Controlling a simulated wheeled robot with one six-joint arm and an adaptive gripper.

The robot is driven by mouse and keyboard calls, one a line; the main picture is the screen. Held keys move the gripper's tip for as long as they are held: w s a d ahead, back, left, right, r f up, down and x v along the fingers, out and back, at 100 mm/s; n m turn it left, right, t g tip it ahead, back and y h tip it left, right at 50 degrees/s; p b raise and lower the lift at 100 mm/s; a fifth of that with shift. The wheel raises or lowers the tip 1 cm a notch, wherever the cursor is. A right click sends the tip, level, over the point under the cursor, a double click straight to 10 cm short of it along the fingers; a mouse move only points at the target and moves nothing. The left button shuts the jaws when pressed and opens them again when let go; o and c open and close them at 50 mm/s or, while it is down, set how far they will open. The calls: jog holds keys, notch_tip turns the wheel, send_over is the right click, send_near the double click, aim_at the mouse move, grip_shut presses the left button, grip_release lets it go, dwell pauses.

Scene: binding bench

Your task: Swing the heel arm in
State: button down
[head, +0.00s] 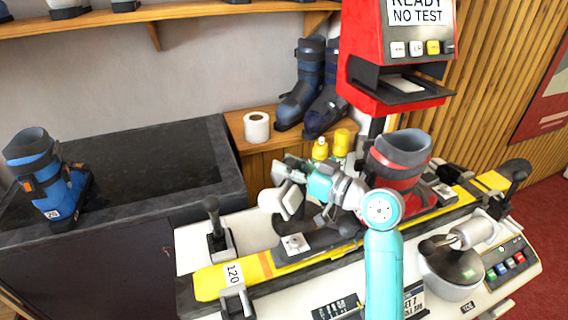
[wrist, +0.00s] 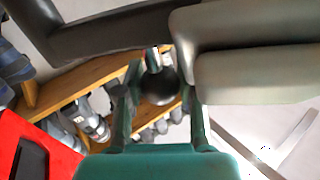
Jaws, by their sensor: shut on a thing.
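My gripper (wrist: 161,66) is shut on a round black knob (wrist: 158,88), which sits between the fingers in the wrist view. Thick grey pads (wrist: 250,65) and a dark bar (wrist: 115,32) are close by in that view. In the head view my gripper is at the left part of the bench, beside grey pads (head: 280,200) that look like part of the heel arm. The wrist hides much of this arm and the knob. A red and grey boot (head: 398,160) stands upright over the yellow ski (head: 210,282), to the right of my gripper.
A second arm with a grey roller (head: 475,233) and black knob is at the front right. Upright clamp levers (head: 215,228) line the ski. A red test unit (head: 400,50) rises behind. A blue boot (head: 45,172) stands on the dark counter (head: 130,170) at left.

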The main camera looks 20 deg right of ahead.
jog(key=shift+s+d+f, duration=0.1)
dwell(0.3)
jog(key=c, duration=0.7)
grip_release()
jog(key=v, duration=1.2)
jog(key=shift+d, duration=0.2)
